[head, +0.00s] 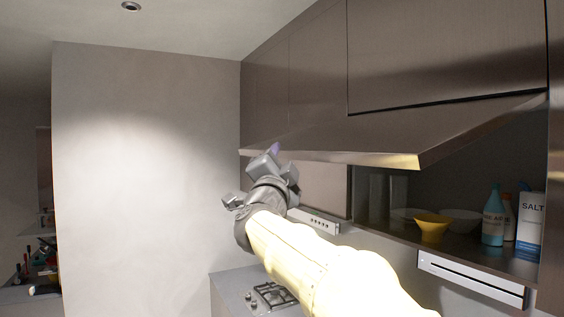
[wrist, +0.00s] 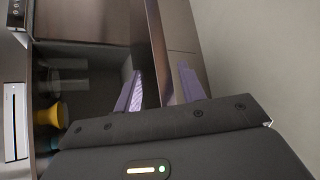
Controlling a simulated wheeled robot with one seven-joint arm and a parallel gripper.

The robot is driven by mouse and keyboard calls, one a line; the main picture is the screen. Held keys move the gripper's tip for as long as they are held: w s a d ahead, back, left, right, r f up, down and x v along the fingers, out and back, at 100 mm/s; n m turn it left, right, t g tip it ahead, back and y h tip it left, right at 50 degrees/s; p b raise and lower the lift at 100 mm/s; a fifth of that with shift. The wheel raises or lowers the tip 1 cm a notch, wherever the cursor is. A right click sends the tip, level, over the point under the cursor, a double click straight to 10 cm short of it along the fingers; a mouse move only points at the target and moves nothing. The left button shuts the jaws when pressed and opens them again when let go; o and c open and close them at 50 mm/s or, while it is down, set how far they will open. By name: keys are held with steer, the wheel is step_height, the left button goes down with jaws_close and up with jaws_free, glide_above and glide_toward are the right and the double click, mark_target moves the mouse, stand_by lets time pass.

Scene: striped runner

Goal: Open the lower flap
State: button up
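The lower flap (head: 400,130) is a brown wood-grained panel on the wall cabinet. It is swung outward and up, tilted, with the shelf space beneath it showing. My gripper (head: 276,158) is at the flap's front edge, towards its left end. In the wrist view my gripper (wrist: 160,80) has its two purple fingers spread apart. The edge of the flap (wrist: 157,40) shows between them, with a gap on each side. My gripper's body hides part of the flap edge, and I cannot tell whether a finger touches it.
On the open shelf stand a yellow bowl (head: 432,227), pale bowls, glasses, a teal bottle (head: 494,216) and a salt box (head: 530,222). An upper cabinet door (head: 445,50) is shut above. A hob (head: 272,295) lies below. The pale wall (head: 145,170) is bare.

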steer(key=b+v, duration=0.9)
steer(key=v, duration=0.8)
steer(key=shift+d, duration=0.2)
steer(key=shift+f, duration=0.2)
